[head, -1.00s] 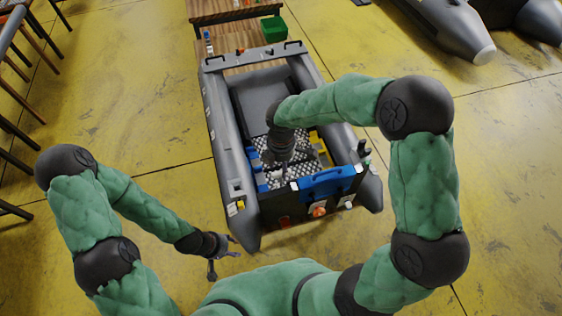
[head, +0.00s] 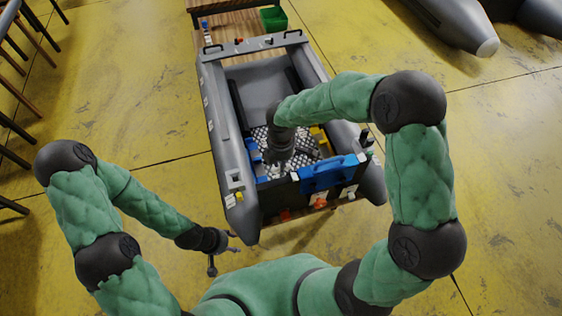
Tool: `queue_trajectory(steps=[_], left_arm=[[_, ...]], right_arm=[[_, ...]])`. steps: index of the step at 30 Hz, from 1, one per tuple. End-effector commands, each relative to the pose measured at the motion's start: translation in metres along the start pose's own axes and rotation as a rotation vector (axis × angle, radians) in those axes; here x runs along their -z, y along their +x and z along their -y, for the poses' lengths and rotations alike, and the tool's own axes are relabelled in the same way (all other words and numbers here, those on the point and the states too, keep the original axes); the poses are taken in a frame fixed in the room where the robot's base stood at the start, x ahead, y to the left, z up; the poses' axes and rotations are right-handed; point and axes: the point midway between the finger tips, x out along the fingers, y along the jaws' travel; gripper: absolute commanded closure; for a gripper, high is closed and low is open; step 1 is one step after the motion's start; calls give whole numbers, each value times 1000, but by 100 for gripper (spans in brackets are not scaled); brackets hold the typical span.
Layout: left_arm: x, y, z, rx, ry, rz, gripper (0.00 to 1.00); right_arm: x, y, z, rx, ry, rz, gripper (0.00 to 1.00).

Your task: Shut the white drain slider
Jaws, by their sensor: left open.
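The grey inflatable boat (head: 222,140) lies in front of me, its dark transom (head: 268,203) toward me. Small white parts (head: 348,192) sit on the transom; they are too small to tell which is the drain slider. My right gripper (head: 272,166) reaches down inside the boat, over the checkered floor behind the transom. Its fingers are small and partly hidden by the wrist, so I cannot tell whether they are open or shut. My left gripper (head: 222,253) is open and empty, low outside the boat near its left tube end.
A blue part (head: 328,174) sits on the transom's top edge, and orange fittings (head: 320,203) are on its outer face. A wooden table (head: 236,24) with a green box (head: 274,18) stands behind. Chairs (head: 20,70) are at far left. The yellow floor is clear at left.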

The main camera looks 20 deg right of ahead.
Motion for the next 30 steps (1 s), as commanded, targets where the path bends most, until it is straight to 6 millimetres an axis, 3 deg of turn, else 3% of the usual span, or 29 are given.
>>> queue_trajectory(steps=[22, 27, 30], left_arm=[[0, 8, 3, 0, 0, 0, 49], [0, 7, 3, 0, 0, 0, 49], [0, 7, 3, 0, 0, 0, 49]], right_arm=[[0, 14, 0, 1, 0, 0, 100], [0, 12, 0, 1, -1, 0, 57], [0, 13, 0, 1, -1, 0, 53]])
